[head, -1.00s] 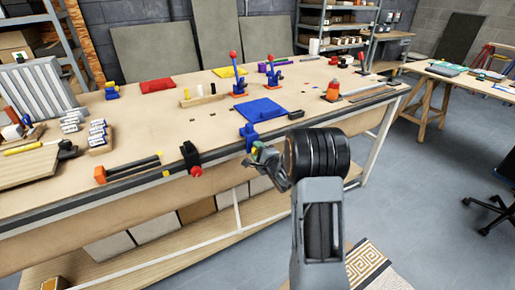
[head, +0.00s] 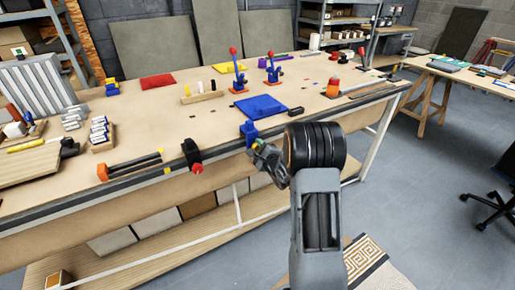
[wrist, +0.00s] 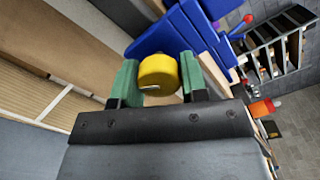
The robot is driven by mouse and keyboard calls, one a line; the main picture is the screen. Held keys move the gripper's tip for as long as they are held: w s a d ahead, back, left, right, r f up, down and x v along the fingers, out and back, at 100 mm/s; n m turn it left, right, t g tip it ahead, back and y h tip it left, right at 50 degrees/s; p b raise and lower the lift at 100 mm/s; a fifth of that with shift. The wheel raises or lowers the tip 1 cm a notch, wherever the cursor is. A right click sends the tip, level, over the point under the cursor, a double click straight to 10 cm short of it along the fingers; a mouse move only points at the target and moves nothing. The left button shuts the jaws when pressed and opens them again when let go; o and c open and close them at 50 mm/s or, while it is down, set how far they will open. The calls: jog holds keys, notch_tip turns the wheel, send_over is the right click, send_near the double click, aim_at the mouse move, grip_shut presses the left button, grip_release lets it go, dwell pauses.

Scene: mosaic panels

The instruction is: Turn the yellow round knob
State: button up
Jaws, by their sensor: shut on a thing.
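The yellow round knob (wrist: 158,74) sits between the two green fingers of my gripper (wrist: 158,82) in the wrist view. The fingers are shut on its sides, and a pale mark shows on its face. The knob is in front of a blue block-like fixture (wrist: 170,32). In the head view the same blue fixture (head: 249,130) stands at the bench's front edge, with my gripper (head: 257,147) right against its front. The knob is mostly hidden by my gripper there.
A red round knob on a black mount (head: 191,153) is at the bench edge to the left. A blue mat (head: 262,107) lies behind the fixture. Red-topped levers (head: 238,72) stand farther back.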

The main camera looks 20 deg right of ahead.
jog(key=o, duration=0.9)
jog(key=s+d, duration=0.1)
jog(key=s, duration=1.2)
jog(key=shift+s+d+b, duration=0.25)
jog(key=shift+s+b, duration=0.1)
jog(key=shift+b, duration=0.1)
